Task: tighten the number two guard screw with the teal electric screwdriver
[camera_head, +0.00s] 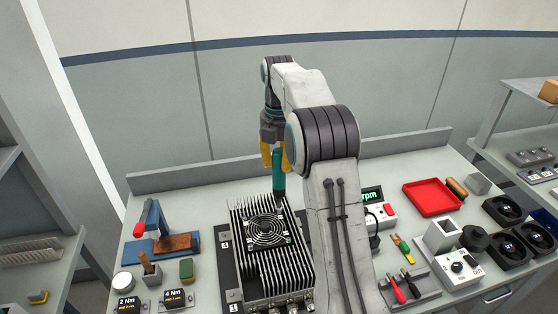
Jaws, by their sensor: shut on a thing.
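My gripper (275,157) is shut on the teal electric screwdriver (279,175) and holds it upright. The screwdriver's dark lower end points down at the back right of the fan guard (268,230). The round black guard sits on top of a finned heat sink unit (299,268). I cannot tell whether the bit touches a screw. The guard screws are too small to make out. Number labels show on the dark strip left of the unit, a "4" (224,245) and a "1" (234,308); no "2" label can be read there.
My arm hides part of the bench right of the unit. Left stand a blue clamp fixture (152,219), a green block (186,268) and a "4 Nm" plate (178,299). Right are an rpm meter (378,213), a screwdriver rack (425,290), a red tray (432,197) and black fans (504,210).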

